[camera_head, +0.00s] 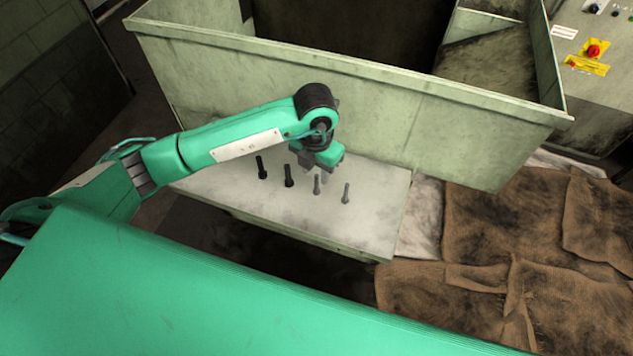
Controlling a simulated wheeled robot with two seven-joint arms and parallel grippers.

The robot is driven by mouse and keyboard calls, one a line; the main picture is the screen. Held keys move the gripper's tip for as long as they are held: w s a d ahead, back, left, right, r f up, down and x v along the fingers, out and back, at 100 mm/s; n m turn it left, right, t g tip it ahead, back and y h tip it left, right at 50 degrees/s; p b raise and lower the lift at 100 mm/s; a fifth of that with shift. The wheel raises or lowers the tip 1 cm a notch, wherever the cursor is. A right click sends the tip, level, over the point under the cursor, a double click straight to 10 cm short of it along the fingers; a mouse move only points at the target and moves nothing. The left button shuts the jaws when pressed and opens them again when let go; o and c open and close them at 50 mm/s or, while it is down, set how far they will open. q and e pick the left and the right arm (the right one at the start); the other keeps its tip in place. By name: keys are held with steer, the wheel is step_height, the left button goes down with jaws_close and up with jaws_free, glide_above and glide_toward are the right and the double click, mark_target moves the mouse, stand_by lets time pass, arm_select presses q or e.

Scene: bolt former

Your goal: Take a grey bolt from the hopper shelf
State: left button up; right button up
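Several bolts stand upright in a row on the pale hopper shelf (372,225). The two at the left are dark, a black bolt (262,168) and another black bolt (289,177). The two at the right are grey, one grey bolt (317,185) and another grey bolt (346,194). My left gripper (325,172) reaches in from the left and points down, just above and behind the left grey bolt. Its fingers are small and partly hidden by its own body, so I cannot tell whether they are open or touch a bolt. My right gripper is not in view.
The tall green hopper wall (350,105) rises right behind the shelf. Brown sacking (500,230) covers the floor at the right. A control panel with a red button (593,50) stands at the far right. The shelf's right end is clear.

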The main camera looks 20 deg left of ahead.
mark_target(317, 192)
arm_select(q)
steer(key=shift+f, duration=0.7)
steer(key=shift+f+p, duration=0.3)
step_height(317, 192, down, 4)
steer(key=shift+w+r+p, duration=0.1)
steer(key=shift+r+p, duration=0.05)
steer(key=shift+p, duration=0.55)
steer(key=shift+f, duration=0.5)
jaws_close()
steer(key=shift+r, duration=0.1)
